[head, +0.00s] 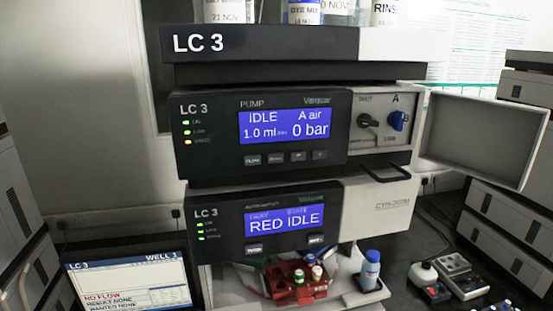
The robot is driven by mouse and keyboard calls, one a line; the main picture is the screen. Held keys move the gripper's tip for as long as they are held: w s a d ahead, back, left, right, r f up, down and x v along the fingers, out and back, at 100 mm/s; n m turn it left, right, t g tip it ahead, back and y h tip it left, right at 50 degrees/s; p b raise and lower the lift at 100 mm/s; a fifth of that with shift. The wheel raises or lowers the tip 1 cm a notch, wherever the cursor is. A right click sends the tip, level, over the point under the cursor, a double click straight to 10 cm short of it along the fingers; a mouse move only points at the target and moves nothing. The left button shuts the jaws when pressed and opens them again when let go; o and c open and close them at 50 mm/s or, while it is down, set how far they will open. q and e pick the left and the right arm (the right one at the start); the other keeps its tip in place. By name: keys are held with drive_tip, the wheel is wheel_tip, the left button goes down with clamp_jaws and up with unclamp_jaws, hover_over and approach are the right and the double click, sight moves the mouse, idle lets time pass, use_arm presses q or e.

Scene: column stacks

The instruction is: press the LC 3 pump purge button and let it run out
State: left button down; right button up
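The LC 3 pump (265,172) is the upper unit with a screen in the stack. Its blue screen (285,125) reads IDLE, A air, 1.0 ml/min and 0 bar. Several small dark buttons sit in a row under the screen, among them a left one (252,160) and one beside it (276,158). Their labels are too small to read surely, so I cannot tell which is purge. Two of the pump's lights are green and one is amber (188,142). Neither gripper shows.
The pump's panel door (485,140) stands open to the right. Below is the autosampler (265,225), reading RED IDLE, with a red vial rack (290,285) under it. A monitor (130,280) at lower left reads NO FLOW. Bottles (303,12) stand on top; other stacks flank both sides.

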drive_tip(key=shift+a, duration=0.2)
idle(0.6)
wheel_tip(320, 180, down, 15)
drive_tip(key=b, duration=1.5)
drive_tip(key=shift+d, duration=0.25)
